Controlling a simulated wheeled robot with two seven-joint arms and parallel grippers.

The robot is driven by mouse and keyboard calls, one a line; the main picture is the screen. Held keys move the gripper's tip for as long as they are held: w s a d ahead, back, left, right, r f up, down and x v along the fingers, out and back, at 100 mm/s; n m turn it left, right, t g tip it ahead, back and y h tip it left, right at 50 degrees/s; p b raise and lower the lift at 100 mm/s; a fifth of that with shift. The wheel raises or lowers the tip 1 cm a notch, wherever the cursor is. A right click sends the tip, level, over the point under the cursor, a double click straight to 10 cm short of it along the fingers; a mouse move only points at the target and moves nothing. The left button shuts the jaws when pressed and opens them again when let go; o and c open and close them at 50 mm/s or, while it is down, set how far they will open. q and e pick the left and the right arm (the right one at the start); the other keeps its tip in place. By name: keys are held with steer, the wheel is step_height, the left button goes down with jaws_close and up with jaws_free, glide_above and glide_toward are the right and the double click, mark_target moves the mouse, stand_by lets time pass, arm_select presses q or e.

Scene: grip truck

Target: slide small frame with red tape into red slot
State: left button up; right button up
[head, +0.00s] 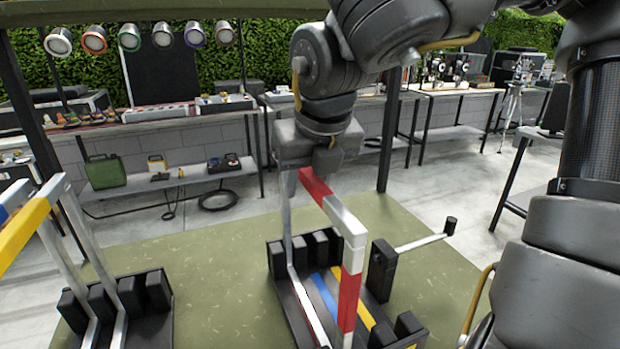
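The small frame with red tape (349,286) is a pale metal frame with red bands on its top bar and near leg. It stands upright at the black rack (374,285), over its left side. My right gripper (308,165) comes down from above onto the far end of the top bar and looks shut on it; the fingertips are partly hidden. Blue and yellow strips show on the rack floor. The red slot is not clearly visible, and I cannot tell whether the frame's foot is fully seated. My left gripper is out of view.
A yellow-taped frame (30,236) and a blue-taped frame stand in another black rack (152,325) at left. A crank handle (424,241) sticks out right of the near rack. A shelved workbench (175,180) stands behind. Green floor between the racks is clear.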

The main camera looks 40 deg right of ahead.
steer(key=p+v, duration=0.1)
steer(key=v, duration=0.8)
steer(key=shift+r, duration=0.25)
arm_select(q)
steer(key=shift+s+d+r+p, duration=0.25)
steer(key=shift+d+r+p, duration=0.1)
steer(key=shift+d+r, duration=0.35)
arm_select(e)
steer(key=shift+s+a+r, duration=0.1)
steer(key=shift+s+r, duration=0.2)
steer(key=shift+r, duration=0.3)
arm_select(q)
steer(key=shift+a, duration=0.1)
